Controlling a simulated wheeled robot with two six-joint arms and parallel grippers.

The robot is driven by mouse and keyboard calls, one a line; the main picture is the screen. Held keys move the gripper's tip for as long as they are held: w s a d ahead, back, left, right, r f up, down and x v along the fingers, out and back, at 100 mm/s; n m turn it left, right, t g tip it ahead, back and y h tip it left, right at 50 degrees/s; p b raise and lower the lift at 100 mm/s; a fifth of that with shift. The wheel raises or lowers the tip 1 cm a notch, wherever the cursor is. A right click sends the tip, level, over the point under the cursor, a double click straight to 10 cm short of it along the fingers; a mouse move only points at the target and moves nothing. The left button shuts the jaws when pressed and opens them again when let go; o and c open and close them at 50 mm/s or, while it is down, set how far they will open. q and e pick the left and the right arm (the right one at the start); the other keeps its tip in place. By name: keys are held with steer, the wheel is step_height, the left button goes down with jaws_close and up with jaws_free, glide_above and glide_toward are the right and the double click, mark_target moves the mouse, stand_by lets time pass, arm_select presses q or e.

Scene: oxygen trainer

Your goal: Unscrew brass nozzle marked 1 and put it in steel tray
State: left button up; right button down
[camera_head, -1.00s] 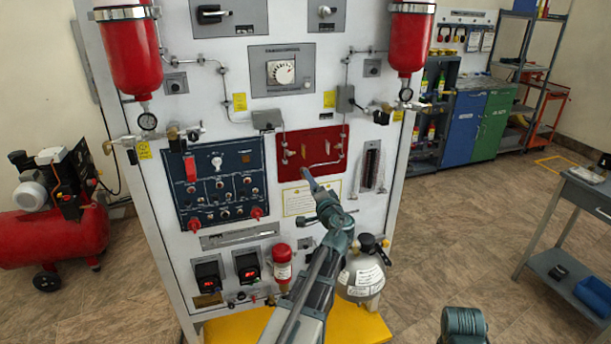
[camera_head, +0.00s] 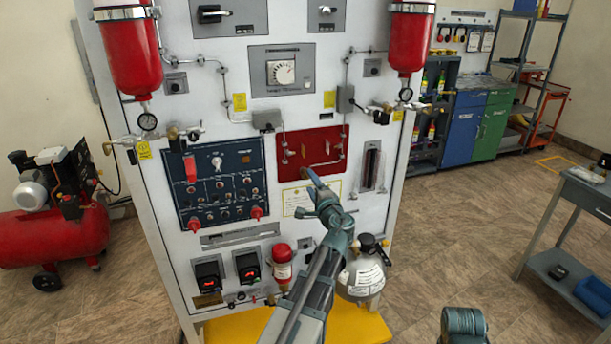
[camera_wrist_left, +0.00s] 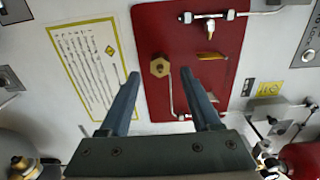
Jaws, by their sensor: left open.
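A brass hex nozzle (camera_wrist_left: 158,67) sits on the red panel (camera_wrist_left: 215,90) in the left wrist view. No number is readable on it. My left gripper (camera_wrist_left: 161,73) is open and empty, its two blue-grey fingers on either side of the nozzle in the picture. Contact cannot be told. In the head view my left gripper (camera_head: 309,177) points at the lower part of the red panel (camera_head: 325,143) and largely hides the nozzle. No steel tray can be made out.
A white instruction label (camera_wrist_left: 85,65) lies beside the red panel. Thin metal pipes and a fitting (camera_wrist_left: 210,25) run on the panel. A grey gas cylinder (camera_head: 362,278) stands beside my left arm. A grey table (camera_head: 590,193) stands at the right, with open floor before it.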

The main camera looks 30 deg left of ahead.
arm_select(q)
steer(key=m, duration=0.3)
stand_by(0.4)
steer(key=m, duration=0.2)
steer(key=shift+m, duration=0.9)
steer(key=shift+m, duration=1.7)
steer(key=shift+m, duration=0.3)
